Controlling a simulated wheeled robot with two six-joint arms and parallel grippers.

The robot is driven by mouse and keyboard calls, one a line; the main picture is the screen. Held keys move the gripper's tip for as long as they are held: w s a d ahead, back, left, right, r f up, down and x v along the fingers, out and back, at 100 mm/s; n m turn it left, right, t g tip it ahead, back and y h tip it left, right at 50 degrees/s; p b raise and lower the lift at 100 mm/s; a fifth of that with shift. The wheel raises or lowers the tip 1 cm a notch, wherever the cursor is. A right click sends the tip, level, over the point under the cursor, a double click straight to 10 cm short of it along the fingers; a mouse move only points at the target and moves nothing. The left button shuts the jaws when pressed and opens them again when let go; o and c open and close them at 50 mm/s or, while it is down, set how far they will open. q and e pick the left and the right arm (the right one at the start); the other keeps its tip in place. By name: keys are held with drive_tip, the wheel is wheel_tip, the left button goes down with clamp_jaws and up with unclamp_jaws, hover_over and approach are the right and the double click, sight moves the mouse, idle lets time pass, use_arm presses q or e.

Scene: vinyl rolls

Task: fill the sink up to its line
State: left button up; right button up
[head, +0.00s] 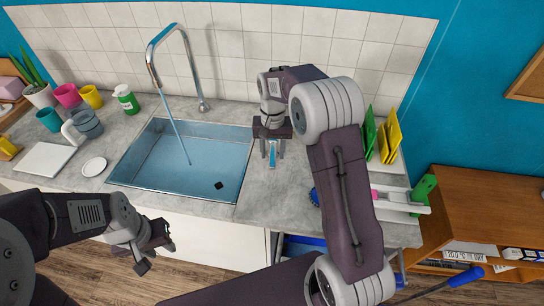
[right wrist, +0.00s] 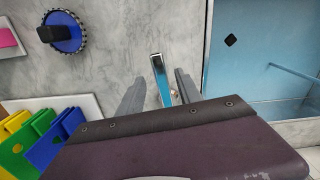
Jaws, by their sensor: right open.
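The sink (head: 128,165) is set in the counter, and its basin looks blue. A thin stream of water (head: 177,132) runs from the tall curved tap (head: 150,62) into it. I cannot make out a fill line or the water level. A metal lever (right wrist: 161,82) with blue reflections stands on the counter right of the sink; it also shows in the head view (head: 272,157). My right gripper (head: 270,155) is open above the lever, with a finger on either side; I see no grip on it. My left gripper (head: 157,258) hangs empty in front of the counter, fingers apart.
A dark square (head: 219,185) shows in the basin. Several cups (head: 67,95), a green-and-white bottle (head: 126,99) and a white dish (head: 94,166) stand left of the sink.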

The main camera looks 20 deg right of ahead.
drive_tip(key=shift+f, duration=1.15)
clamp_jaws()
drive_tip(key=shift+r, duration=0.1)
idle(0.4)
